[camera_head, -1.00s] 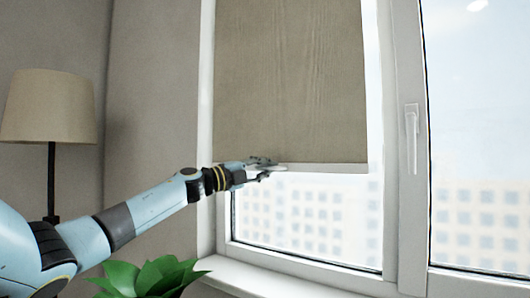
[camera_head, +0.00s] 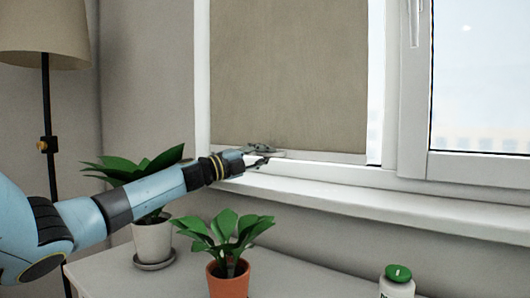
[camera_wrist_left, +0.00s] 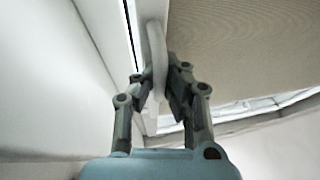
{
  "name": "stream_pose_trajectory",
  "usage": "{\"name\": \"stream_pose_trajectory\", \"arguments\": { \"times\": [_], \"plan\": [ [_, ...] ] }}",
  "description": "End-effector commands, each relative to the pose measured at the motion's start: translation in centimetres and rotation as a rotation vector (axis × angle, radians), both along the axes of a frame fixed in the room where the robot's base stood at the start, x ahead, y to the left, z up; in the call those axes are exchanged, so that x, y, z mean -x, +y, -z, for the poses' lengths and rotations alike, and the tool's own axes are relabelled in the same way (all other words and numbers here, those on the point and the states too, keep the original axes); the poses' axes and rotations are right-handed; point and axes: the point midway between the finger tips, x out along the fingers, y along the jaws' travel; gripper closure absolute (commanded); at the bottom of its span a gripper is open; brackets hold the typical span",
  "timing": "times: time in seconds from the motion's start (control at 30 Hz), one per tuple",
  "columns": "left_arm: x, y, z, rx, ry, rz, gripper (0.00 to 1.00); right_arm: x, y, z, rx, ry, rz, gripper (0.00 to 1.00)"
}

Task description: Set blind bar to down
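The beige blind (camera_head: 290,75) hangs over the left window pane, with its pale bottom bar (camera_head: 325,156) close to the lower window frame. My left gripper (camera_head: 262,153) is at the left part of this bar. In the left wrist view, my gripper's two fingers (camera_wrist_left: 160,88) close around a white strip, the bar (camera_wrist_left: 156,50), with the blind fabric to the right. The fingertips partly hide the bar there. My right gripper is not in view.
A white sill (camera_head: 360,202) runs below the window. Below it, a table (camera_head: 290,276) holds a plant in an orange pot (camera_head: 230,281), a plant in a white pot (camera_head: 153,240) and a green-topped jar (camera_head: 398,280). A floor lamp (camera_head: 45,30) stands left.

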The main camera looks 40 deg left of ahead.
Motion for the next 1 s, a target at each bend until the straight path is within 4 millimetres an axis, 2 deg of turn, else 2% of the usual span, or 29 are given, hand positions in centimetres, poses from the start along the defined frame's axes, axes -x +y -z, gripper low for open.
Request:
{"name": "stream_pose_trajectory", "arguments": {
  "times": [0.4, 0.67, 1.0],
  "plan": [
    [0.02, 0.02, 0.3, -0.003, 0.0, -0.001, 1.0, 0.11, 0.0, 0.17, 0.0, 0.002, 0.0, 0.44],
    [0.01, 0.01, 0.28, -0.001, 0.001, 0.0, 0.66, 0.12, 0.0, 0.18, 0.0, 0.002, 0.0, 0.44],
    [0.34, 0.16, 0.35, -0.002, 0.0, 0.0, 0.66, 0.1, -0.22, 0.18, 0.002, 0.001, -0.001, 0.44]
  ]
}}
